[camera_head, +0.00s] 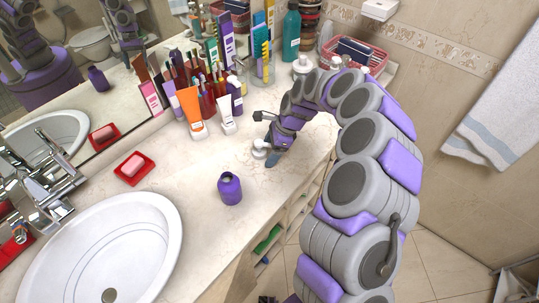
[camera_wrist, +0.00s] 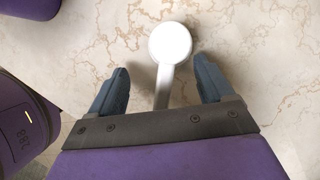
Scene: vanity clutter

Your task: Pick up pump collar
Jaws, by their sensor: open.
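The white pump collar, with a round head and thin stem, lies on the marble counter in the wrist view (camera_wrist: 170,44). In the head view it is a small white shape (camera_head: 259,150) beside my gripper (camera_head: 268,154), partly hidden. In the wrist view, my gripper (camera_wrist: 162,80) is open, with one blue-grey finger on each side of the collar's stem. The round head lies just beyond the fingertips. The stem's near end runs toward the gripper's palm bar. I see no clear contact between the fingers and the collar.
A purple bottle (camera_head: 230,188) stands open-topped on the counter, nearer the sink (camera_head: 105,250). An orange tube (camera_head: 191,108), a white tube (camera_head: 227,117) and several other bottles crowd the back. A red soap dish (camera_head: 144,172) sits left. The counter around the bottle is clear.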

